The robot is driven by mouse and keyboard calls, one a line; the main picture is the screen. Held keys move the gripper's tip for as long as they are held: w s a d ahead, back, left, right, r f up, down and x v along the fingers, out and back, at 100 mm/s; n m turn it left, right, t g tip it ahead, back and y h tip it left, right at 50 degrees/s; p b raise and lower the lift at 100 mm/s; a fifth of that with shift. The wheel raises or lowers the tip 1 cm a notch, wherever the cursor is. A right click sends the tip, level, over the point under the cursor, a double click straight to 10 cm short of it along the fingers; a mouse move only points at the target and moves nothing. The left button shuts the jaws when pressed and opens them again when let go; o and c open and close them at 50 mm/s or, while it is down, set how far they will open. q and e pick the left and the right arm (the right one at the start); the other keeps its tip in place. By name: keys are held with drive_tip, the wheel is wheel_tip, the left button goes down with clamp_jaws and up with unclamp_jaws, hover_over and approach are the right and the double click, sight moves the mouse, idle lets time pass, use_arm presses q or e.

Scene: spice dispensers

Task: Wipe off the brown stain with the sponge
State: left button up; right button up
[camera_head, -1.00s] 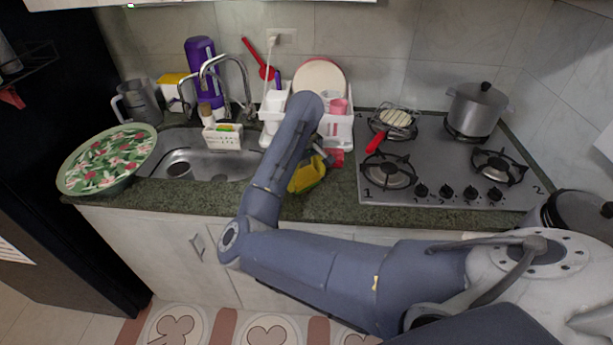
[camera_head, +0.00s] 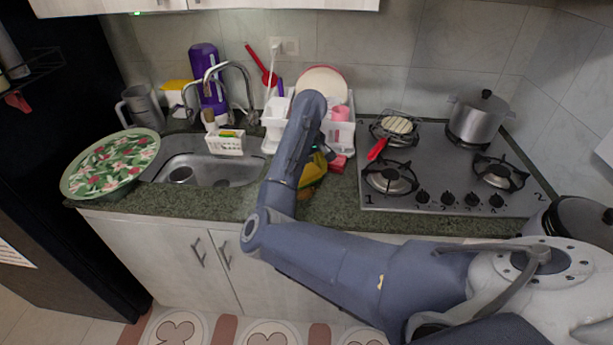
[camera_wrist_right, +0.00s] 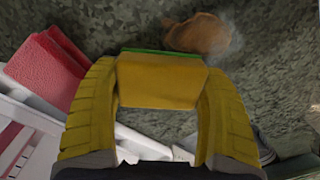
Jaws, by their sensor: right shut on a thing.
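My right gripper (camera_wrist_right: 160,95) has yellow fingers and is shut on the sponge (camera_wrist_right: 158,82), a yellow block with a green layer on its far side. The brown stain (camera_wrist_right: 200,35) lies on the dark green countertop just beyond the sponge in the right wrist view, a little right of centre. I cannot tell whether the sponge touches the counter. In the head view the yellow of the right gripper (camera_head: 313,172) shows beside my forearm, over the counter between sink and stove. My forearm hides the stain there. My left gripper is not in view.
A red block (camera_head: 337,163) lies near the white dish rack (camera_head: 342,134); the block also shows in the right wrist view (camera_wrist_right: 45,68). The sink (camera_head: 222,172) is left and the gas stove (camera_head: 440,175) is right. Bare counter (camera_head: 400,220) runs along the front.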

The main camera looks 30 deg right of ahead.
sight(307, 169)
drive_tip(key=shift+w+d+r, duration=0.2)
drive_tip(key=shift+d+r, duration=0.15)
drive_tip(key=shift+d, duration=0.1)
drive_tip(key=shift+w+r, duration=0.1)
drive_tip(key=shift+r, duration=0.45)
drive_tip(key=shift+d+r, duration=0.2)
drive_tip(key=shift+r, duration=1.3)
drive_tip(key=shift+a+r, duration=0.2)
drive_tip(key=shift+r, duration=0.4)
drive_tip(key=shift+r, duration=0.15)
drive_tip(key=shift+r, duration=1.35)
drive_tip(key=shift+r, duration=0.1)
